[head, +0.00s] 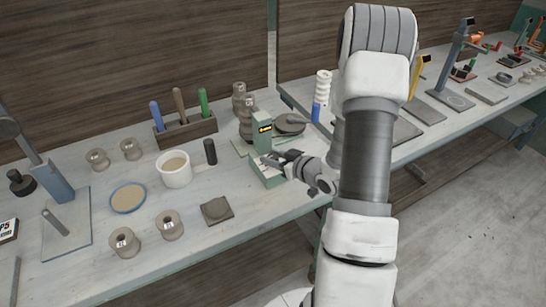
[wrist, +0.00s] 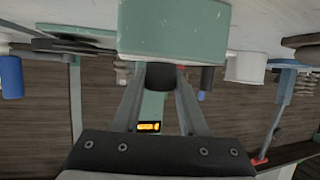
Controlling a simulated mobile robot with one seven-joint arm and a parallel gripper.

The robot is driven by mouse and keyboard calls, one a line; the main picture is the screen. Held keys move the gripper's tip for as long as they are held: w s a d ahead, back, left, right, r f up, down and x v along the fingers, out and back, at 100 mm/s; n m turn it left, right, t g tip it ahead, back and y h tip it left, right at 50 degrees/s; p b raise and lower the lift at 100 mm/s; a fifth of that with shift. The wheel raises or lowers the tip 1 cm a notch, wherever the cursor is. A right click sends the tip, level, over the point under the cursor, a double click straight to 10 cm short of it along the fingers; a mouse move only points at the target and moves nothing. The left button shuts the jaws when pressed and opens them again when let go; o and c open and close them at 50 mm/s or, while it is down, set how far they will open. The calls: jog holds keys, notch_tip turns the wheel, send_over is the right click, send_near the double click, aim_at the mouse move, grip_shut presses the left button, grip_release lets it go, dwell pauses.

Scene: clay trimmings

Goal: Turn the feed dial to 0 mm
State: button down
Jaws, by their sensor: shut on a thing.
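The feed device is a pale green machine (head: 262,133) with an upright post, a small lit yellow display and a low green base (head: 266,176). In the wrist view, which looks upside down, its green base (wrist: 175,28) is at the top and the yellow display (wrist: 148,126) shows below. The dark round feed dial (wrist: 161,76) sits between my fingertips. My gripper (head: 279,158) reaches in from the right at the device's front and is shut on the dial. In the head view the gripper hides the dial. The dial's setting and the display's figures are too small to read.
Behind are a tool rack (head: 184,128) and stacked grey spools (head: 240,100). The bench's front edge lies close by.

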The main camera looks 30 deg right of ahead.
jog(key=shift+r+n+g+y+p, duration=0.1)
jog(key=shift+n+g+y+p, duration=0.55)
jog(key=shift+n+y, duration=0.7)
jog(key=shift+n+g+y+p, duration=0.45)
jog(key=shift+n+y, duration=0.3)
jog(key=shift+y, duration=0.1)
jog(key=shift+c, duration=2.2)
grip_release()
